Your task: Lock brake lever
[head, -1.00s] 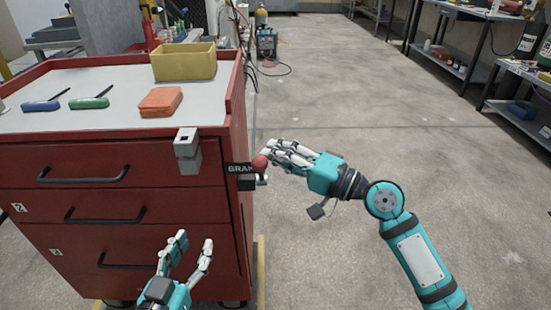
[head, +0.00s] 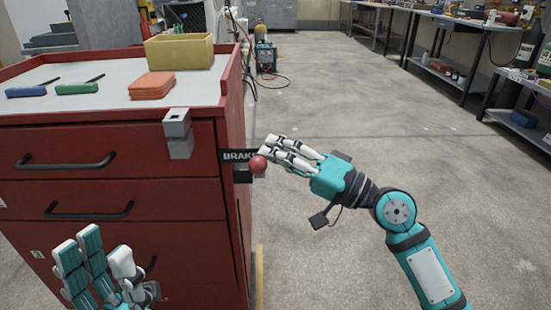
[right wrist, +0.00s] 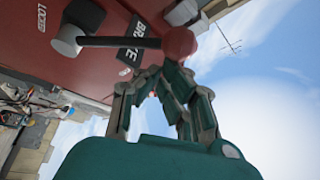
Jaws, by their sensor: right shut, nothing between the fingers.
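The brake lever's red ball knob (head: 258,164) stands out at the right front corner of the red cabinet, just below the right end of the black BRAKE label (head: 234,156). The right wrist view shows the knob (right wrist: 179,43) on a dark rod from a grey pivot, with LOCKED lettering on the red panel nearby. My right gripper (head: 268,145) is shut and empty, its fingertips right at the knob; whether they touch it I cannot tell. My left gripper (head: 103,248) is open and empty, low in front of the drawers.
The cabinet top (head: 110,92) holds a yellow bin (head: 179,51), an orange block of cloths (head: 152,86) and blue and green handled tools. A grey box (head: 178,132) is fixed to the cabinet's front. Open concrete floor (head: 400,130) lies to the right, with workbenches beyond.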

